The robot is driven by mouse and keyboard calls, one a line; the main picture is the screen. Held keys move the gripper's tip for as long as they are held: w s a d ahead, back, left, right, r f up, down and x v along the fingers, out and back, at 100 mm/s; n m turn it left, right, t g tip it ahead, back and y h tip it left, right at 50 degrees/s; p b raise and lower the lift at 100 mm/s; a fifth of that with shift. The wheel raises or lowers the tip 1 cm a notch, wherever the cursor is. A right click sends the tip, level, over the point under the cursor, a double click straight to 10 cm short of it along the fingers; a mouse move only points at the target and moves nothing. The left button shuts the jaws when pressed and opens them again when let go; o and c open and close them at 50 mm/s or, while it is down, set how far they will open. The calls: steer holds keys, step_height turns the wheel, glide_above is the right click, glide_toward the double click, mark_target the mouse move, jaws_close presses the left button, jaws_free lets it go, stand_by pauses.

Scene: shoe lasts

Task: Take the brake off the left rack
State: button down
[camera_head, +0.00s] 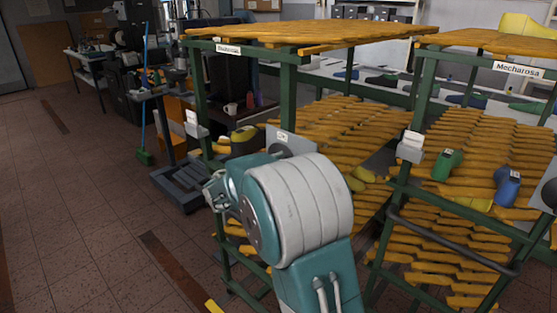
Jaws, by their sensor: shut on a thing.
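The left rack (288,95) has a green frame with a sign on its top edge and holds many yellow-orange wooden slats. A pale box-like fitting (193,122) sits on its left front post. A grey plate (285,139) is on its other front post. My gripper (216,190) is at the rack's left front side, below the pale fitting. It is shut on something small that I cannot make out. My teal and white arm hides part of the rack's front and its lower post. I cannot tell for sure which fitting is the brake.
A second green rack (428,92), labelled Mecharosa, stands to the right with a similar pale fitting (411,146) and a dark curved handle (440,240). Green and blue shoe lasts lie on it. A dark low platform (178,184) and green broom (145,157) stand left. Tiled floor is clear further left.

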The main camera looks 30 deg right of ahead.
steer(key=m, duration=0.3)
steer(key=f+m, duration=0.1)
steer(key=shift+s+d, duration=0.1)
steer(key=shift+s, duration=0.15)
steer(key=shift+f+m, duration=0.3)
steer(key=shift+m, duration=0.7)
steer(key=shift+f+m, duration=0.25)
steer(key=shift+m, duration=0.75)
steer(key=shift+s+f, duration=0.1)
steer(key=c, duration=0.5)
jaws_free()
steer(key=shift+c, duration=0.2)
steer(key=shift+r, duration=0.2)
